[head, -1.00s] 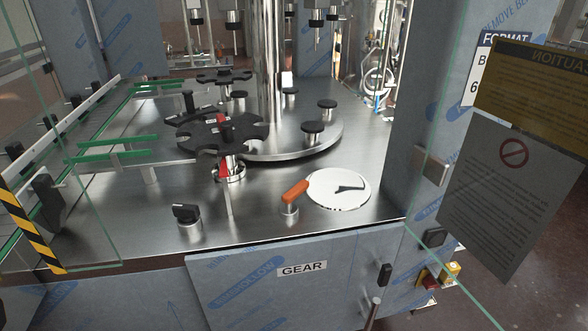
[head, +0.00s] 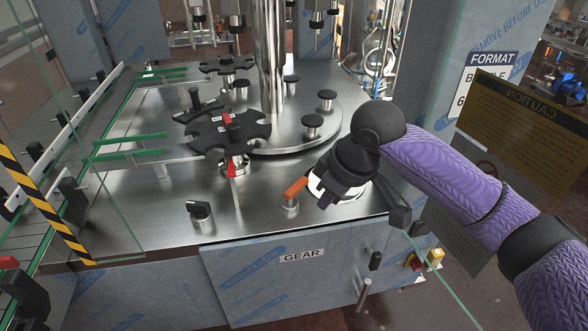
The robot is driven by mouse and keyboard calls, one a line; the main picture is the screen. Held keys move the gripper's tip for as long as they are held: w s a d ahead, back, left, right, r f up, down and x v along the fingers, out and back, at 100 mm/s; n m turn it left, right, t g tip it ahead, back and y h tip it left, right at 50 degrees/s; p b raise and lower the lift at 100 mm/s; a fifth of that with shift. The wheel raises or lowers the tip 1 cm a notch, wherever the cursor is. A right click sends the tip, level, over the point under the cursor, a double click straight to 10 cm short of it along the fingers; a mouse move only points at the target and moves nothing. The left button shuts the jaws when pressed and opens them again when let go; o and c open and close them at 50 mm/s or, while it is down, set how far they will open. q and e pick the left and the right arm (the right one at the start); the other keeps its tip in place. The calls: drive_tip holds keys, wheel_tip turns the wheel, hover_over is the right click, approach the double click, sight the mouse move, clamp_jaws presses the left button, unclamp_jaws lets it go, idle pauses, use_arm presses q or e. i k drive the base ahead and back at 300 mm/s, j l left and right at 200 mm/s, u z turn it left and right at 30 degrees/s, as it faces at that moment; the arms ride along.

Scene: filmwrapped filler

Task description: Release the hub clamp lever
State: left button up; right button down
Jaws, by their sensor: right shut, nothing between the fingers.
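A red lever (head: 228,120) sits on top of the hub of the black star wheel (head: 246,137). A second red handle (head: 231,169) hangs at the metal collar below this wheel. Which of them is the hub clamp lever is not marked legibly. An orange-handled lever (head: 296,187) stands on a metal post nearer the front edge. My left gripper is not in view.
A black knob (head: 199,209) stands at the front left of the steel deck. A central column (head: 270,60) rises from a round plate with several black-topped posts. Green guide rails (head: 128,140) lie left. Glass guard panels flank the opening, with a caution sign (head: 515,130) right.

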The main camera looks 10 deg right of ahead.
sight(299, 185)
drive_tip(key=i, duration=0.95)
